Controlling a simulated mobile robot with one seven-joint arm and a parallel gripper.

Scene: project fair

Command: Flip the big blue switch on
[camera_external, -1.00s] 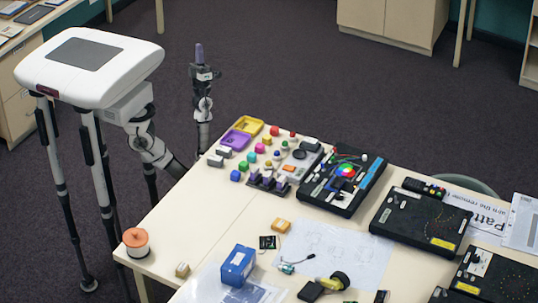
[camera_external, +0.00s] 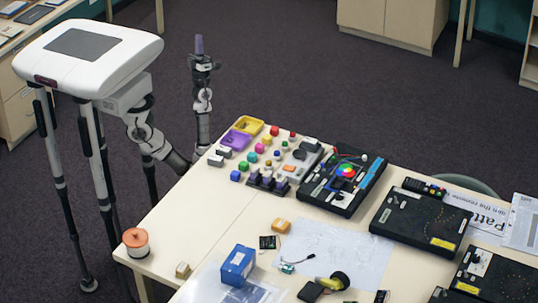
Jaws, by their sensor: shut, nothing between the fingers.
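A blue box-shaped object (camera_external: 238,266) with small pale markings stands near the front of the table; I cannot tell whether it is the big blue switch. A black board (camera_external: 342,205) with a long blue strip (camera_external: 369,181) and a multicoloured disc lies at the table's middle; any switch on it is too small to make out. My gripper (camera_external: 199,43) points upward, shut and empty, above the floor beyond the table's left edge. It is well apart from the blue box and the board.
Small coloured blocks and a purple tray (camera_external: 237,139) crowd the table's far left corner. An orange-topped spool (camera_external: 136,242) stands at the left edge. More black boards (camera_external: 421,215) lie to the right. The table's left part (camera_external: 190,220) is clear.

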